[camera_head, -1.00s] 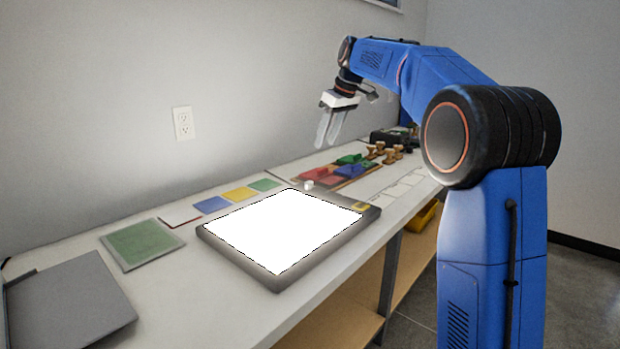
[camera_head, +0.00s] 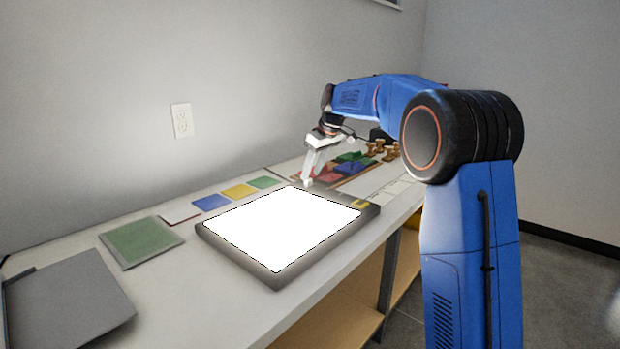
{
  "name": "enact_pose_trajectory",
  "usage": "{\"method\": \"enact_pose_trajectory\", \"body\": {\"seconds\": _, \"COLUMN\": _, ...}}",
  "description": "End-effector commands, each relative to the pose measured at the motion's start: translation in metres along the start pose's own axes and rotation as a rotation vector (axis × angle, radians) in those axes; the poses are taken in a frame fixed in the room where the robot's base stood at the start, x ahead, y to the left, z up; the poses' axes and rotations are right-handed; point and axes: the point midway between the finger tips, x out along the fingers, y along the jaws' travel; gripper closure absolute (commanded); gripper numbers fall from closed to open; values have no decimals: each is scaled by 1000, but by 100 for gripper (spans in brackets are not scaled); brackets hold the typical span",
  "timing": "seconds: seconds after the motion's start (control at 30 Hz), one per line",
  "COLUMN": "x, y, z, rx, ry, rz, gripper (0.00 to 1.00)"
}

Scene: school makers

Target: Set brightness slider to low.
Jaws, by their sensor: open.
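The light pad (camera_head: 283,228) lies on the bench with a bright white lit face and a dark grey frame. A small white slider knob (camera_head: 307,183) shows on the frame's far edge. A yellow label (camera_head: 361,204) is at the frame's right corner. My gripper (camera_head: 308,177) points down with its fingertips at the slider knob. The fingers overlap in this view, and I cannot tell whether they touch the knob or stand around it. The gripper is open.
Coloured cards (camera_head: 238,191) and a green mat (camera_head: 140,242) lie left of the pad. A grey board (camera_head: 68,304) is at the near left. Behind the gripper are a tray of coloured blocks (camera_head: 340,168) and wooden stamps (camera_head: 382,150). The wall (camera_head: 90,100) runs behind the bench.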

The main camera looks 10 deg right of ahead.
Motion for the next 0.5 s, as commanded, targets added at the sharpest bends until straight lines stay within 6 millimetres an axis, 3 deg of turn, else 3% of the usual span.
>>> {"method": "enact_pose_trajectory", "body": {"seconds": 0.2, "x": 24, "y": -1, "z": 0, "rx": -1, "ry": 0, "rz": 0, "gripper": 58}}
{"method": "enact_pose_trajectory", "body": {"seconds": 0.5, "x": 32, "y": 0, "z": 0, "rx": 0, "ry": 1, "rz": 0, "gripper": 58}}
